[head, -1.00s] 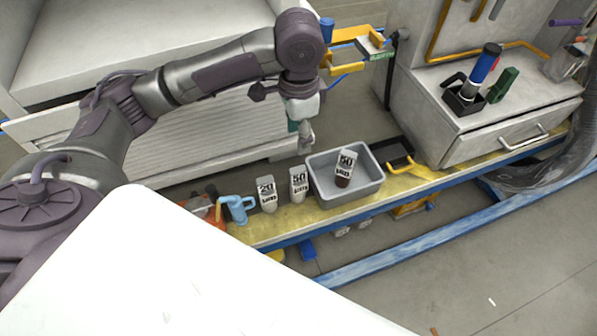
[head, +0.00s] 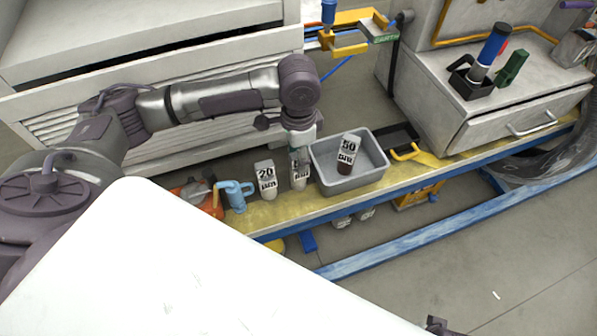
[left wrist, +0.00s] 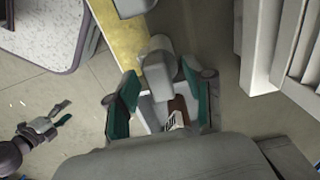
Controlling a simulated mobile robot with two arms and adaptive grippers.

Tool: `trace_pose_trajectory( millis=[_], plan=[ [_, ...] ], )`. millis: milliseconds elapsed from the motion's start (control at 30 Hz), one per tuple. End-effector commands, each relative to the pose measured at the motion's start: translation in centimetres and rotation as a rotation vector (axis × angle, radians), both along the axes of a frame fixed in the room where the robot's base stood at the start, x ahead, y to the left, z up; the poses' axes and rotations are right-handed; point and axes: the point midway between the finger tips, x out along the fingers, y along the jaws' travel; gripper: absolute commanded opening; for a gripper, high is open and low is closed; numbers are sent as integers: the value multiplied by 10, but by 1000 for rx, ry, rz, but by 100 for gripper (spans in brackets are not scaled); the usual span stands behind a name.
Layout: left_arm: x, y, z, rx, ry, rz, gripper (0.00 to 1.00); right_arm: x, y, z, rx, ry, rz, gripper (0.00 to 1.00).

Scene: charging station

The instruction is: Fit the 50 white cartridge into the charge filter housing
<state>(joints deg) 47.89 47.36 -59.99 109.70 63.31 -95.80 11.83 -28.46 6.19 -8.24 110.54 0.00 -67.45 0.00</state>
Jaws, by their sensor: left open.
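The 50 white cartridge (head: 299,178) stands on the yellow shelf, left of the grey bin, its upper part partly hidden by my left gripper. My left gripper (head: 299,156) points down over it, open, with its fingers at the cartridge's upper part; contact is unclear. In the left wrist view my left gripper (left wrist: 160,106) has its teal pads spread, with pale and brown surfaces between them. My right gripper (left wrist: 58,118) is small at lower left there, fingers apart and empty.
A 20 cartridge (head: 266,181) stands left of the white one. The grey bin (head: 370,180) holds a brown-bottomed 50 cartridge (head: 347,156). A light-blue jug (head: 236,194) stands farther left. A black tray (head: 396,138) lies right of the bin. A grey cabinet (head: 470,125) stands at right.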

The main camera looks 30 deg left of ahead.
Motion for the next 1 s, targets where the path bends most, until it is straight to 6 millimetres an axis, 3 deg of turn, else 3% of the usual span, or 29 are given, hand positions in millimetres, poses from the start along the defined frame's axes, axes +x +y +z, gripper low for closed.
trace_pose_trajectory(
  millis=[333, 600, 667, 1000],
  plan=[
    [0, 0, -6, -1, -1, -1, 52, 1, 0, 7, 0, -3, -1, 68],
    [0, 0, -6, -1, -1, -1, 7, 1, 0, 7, 0, -3, -1, 68],
    [0, 0, -6, -1, -1, -1, 0, 1, 0, 7, 0, -3, -1, 68],
    [0, 0, -6, -1, -1, -1, 0, 1, 0, 7, 1, -3, 0, 68]
  ],
)
